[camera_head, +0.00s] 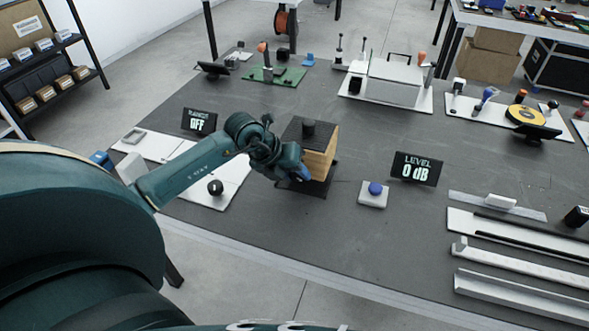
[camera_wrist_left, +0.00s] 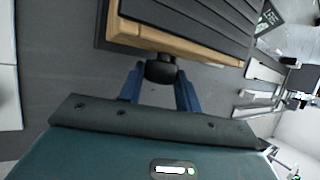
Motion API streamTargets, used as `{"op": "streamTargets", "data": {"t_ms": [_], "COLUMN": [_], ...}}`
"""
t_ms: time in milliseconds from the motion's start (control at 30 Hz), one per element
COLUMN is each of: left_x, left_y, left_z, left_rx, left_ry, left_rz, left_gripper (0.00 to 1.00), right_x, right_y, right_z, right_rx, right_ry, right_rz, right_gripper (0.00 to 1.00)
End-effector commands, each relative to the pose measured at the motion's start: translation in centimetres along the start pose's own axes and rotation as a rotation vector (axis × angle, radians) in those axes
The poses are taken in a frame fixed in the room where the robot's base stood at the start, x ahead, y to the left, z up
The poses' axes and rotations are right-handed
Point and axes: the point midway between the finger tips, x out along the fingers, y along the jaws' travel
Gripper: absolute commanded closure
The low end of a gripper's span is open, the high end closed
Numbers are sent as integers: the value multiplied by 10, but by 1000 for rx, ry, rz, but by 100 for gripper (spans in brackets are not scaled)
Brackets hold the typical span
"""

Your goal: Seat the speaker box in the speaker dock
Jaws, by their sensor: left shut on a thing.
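The speaker box (camera_head: 322,152) is a wooden block with a black top and a black knob on it. It stands over a flat black dock plate (camera_head: 320,190), whose edges show below it. My left gripper (camera_head: 303,173) is at the box's near side. In the left wrist view, its two blue fingers (camera_wrist_left: 161,88) are closed around a black knob (camera_wrist_left: 161,67) on the box's wooden side (camera_wrist_left: 195,50). Whether the box rests fully in the dock or sits slightly above it cannot be told. My right gripper is not in view.
A white block with a blue button (camera_head: 375,189) and a "LEVEL 0 dB" display (camera_head: 416,168) stand right of the box. A "OFF" display (camera_head: 199,121) and a white panel with a black ball knob (camera_head: 216,187) lie left. White rails (camera_head: 520,295) lie at the front right.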

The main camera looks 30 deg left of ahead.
Motion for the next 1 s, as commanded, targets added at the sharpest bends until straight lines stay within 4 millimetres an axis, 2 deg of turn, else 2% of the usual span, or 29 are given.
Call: {"op": "streamTargets", "data": {"t_ms": [233,400,1000], "left_x": [21,30,34], "left_y": [9,14,16], "left_z": [-8,-12,-14], "left_rx": [2,2,3], "left_ry": [-6,-6,-6], "left_rz": [-3,-3,-4], "left_gripper": [100,100,100], "right_x": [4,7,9], "right_y": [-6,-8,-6], "right_z": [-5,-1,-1], "right_rx": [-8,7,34], "right_ry": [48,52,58], "right_rz": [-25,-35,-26], "right_gripper": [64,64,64]}}
